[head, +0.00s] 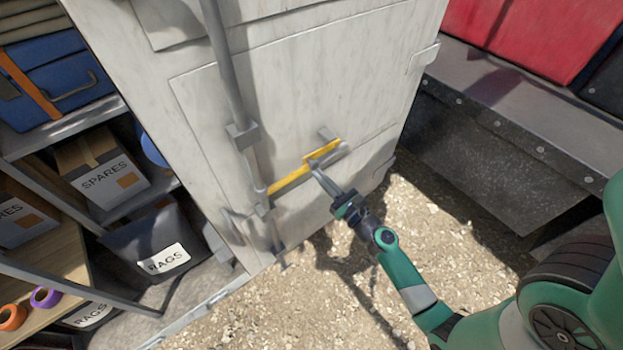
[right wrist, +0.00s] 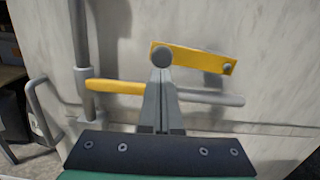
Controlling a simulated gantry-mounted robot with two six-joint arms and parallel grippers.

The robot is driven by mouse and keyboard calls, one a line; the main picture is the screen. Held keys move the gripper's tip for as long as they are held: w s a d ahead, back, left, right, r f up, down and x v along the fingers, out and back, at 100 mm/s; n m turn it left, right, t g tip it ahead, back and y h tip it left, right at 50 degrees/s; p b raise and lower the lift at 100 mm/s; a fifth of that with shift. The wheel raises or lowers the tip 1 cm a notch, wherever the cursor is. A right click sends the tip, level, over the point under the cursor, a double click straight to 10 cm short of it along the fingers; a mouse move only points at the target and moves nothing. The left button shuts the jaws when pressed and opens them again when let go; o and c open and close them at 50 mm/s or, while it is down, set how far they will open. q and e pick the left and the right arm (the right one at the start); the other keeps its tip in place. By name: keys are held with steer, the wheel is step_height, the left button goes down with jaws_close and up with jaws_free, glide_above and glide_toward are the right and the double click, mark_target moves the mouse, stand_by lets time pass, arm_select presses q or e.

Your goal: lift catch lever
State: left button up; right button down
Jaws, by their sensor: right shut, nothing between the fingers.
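On the white door (head: 265,125) a yellow catch lever (head: 323,149) sits above a bar handle with a yellow grip (head: 288,181). In the right wrist view the catch lever (right wrist: 197,59) slopes slightly down to the right from a grey round knob (right wrist: 162,57). The handle's yellow grip (right wrist: 114,87) is at its left and its grey part runs right. My right gripper (head: 316,170) is shut and empty. In the right wrist view its fingertips (right wrist: 162,72) cross in front of the handle, just below the knob. Whether they touch the lever I cannot tell. My left gripper is out of view.
A vertical grey rod (head: 229,85) runs down the door left of the catch. Shelves with a SPARES box (head: 103,178) and a RAGS bin (head: 150,235) stand at left. A dark metal ledge (head: 490,140) is at right. Gravel ground (head: 310,300) is open in front.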

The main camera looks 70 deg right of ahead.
arm_select(q)
steer(key=shift+b, duration=0.35)
arm_select(e)
step_height(320, 180, down, 5)
steer(key=s+b, duration=0.1)
steer(key=b, duration=0.4)
arm_select(q)
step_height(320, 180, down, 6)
steer(key=b, duration=0.1)
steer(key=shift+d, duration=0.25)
arm_select(e)
steer(key=r+v, duration=0.1)
steer(key=v, duration=0.8)
steer(key=shift+s+a, duration=0.25)
steer(key=shift+s, duration=0.1)
steer(key=shift+w+r, duration=0.1)
